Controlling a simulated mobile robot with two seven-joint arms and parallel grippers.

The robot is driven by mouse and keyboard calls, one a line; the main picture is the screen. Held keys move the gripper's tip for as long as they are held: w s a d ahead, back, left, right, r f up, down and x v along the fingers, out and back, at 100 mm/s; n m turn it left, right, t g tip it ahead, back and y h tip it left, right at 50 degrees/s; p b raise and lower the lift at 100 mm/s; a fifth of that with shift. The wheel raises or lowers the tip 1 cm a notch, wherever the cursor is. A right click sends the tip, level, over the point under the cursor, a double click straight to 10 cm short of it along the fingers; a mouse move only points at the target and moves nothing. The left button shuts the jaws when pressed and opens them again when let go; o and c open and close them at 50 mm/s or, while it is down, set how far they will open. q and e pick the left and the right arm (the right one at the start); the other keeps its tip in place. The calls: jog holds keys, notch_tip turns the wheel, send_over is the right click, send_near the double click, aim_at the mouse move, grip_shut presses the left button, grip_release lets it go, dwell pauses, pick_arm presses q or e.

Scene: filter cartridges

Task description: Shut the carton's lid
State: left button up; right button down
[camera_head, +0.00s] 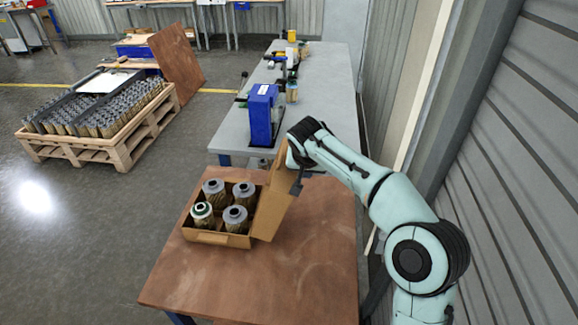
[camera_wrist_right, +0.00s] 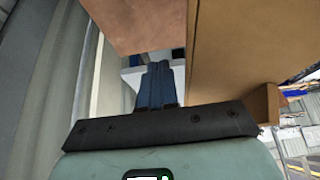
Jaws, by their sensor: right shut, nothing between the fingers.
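An open cardboard carton (camera_head: 207,237) stands on the brown table and holds several grey-topped filter cartridges (camera_head: 243,190), one with a green ring (camera_head: 202,211). Its lid (camera_head: 270,207) stands up, hinged on the carton's right side. My right gripper (camera_head: 298,183) is at the lid's outer, right side, mostly hidden behind my wrist. In the right wrist view its fingers (camera_wrist_right: 157,85) are shut and empty, close beside the lid's brown panel (camera_wrist_right: 240,45); I cannot tell whether they touch it. My left gripper is not in view.
The brown table (camera_head: 310,270) is clear in front and to the right of the carton. A grey workbench (camera_head: 325,80) with a blue device (camera_head: 263,113) stands behind. A ribbed wall (camera_head: 520,150) is at the right. A pallet (camera_head: 110,150) of cartridges is at the far left.

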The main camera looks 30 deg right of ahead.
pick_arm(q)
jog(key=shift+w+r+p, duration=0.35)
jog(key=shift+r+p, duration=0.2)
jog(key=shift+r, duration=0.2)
pick_arm(e)
jog(key=shift+w+a+r, duration=0.15)
jog(key=shift+w+a, duration=0.7)
jog(key=shift+a, duration=0.1)
jog(key=shift+w+a+r+p, duration=0.75)
jog(key=shift+a+r+p, duration=0.1)
jog(key=shift+a+p, duration=0.1)
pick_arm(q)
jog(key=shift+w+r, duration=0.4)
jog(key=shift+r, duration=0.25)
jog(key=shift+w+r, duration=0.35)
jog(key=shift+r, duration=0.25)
pick_arm(e)
jog(key=shift+w, duration=0.1)
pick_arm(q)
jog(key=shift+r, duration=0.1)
pick_arm(e)
jog(key=shift+a, duration=0.1)
